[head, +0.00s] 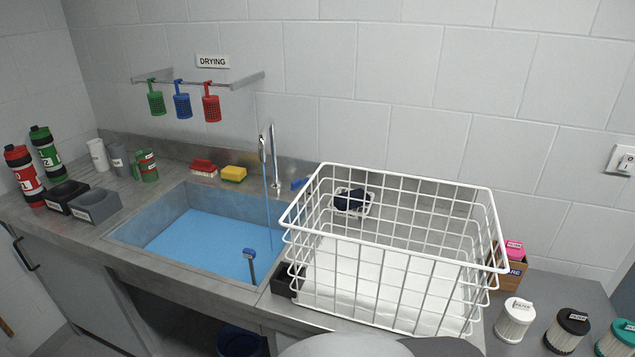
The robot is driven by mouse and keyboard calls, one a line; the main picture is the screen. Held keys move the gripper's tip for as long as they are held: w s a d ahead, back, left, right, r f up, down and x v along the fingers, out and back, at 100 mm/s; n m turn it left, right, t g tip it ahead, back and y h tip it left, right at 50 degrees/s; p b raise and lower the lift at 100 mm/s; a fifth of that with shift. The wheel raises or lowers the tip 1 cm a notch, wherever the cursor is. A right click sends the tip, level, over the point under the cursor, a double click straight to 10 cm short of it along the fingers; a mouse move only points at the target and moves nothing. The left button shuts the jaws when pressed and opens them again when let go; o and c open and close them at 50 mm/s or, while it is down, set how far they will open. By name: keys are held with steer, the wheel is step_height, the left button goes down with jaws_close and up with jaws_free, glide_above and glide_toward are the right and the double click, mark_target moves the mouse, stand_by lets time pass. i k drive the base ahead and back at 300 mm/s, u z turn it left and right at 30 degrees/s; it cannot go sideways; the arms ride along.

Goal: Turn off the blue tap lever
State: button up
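The blue tap lever (299,184) shows as a small blue piece at the right of the base of the tap (275,165), just left of the wire basket. The chrome tap stands at the back of the sink (140,232). A thin stream of water (267,215) runs from its spout into the blue water (205,240) in the sink. My gripper is not in view; only a rounded pale part, likely of my arm, shows at the bottom edge.
A large white wire basket (395,181) stands right of the sink, close to the lever. A dark stick with a blue top (249,253) stands in the sink's front right. A red brush (203,168) and yellow sponge (234,174) lie behind the sink. Filters (515,320) stand at right.

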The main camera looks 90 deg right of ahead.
mark_target(298, 184)
steer(key=z, duration=1.1)
steer(key=i, duration=1)
